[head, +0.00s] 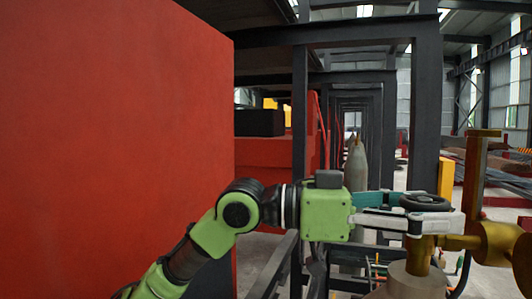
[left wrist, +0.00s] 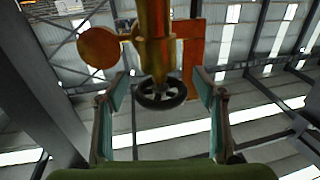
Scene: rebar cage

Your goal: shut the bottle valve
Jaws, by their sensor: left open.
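The bottle valve is a brass body (head: 420,252) on top of a pale grey bottle (head: 408,284), at the lower right of the head view. Its black handwheel (head: 426,202) sits on top; the wheel also shows in the left wrist view (left wrist: 161,102). My left gripper (head: 432,211) reaches in level from the left. Its open fingers with teal pads stand on either side of the handwheel, as the left wrist view (left wrist: 162,88) shows, with a gap at each side. The bottle's lower part is out of view. My right gripper is not in view.
A brass fitting (head: 500,244) and an upright brass bar (head: 475,172) stand right beside the valve. A large red block (head: 110,140) fills the left. Dark steel posts (head: 425,110) rise behind the gripper. A second grey bottle (head: 355,166) stands farther back.

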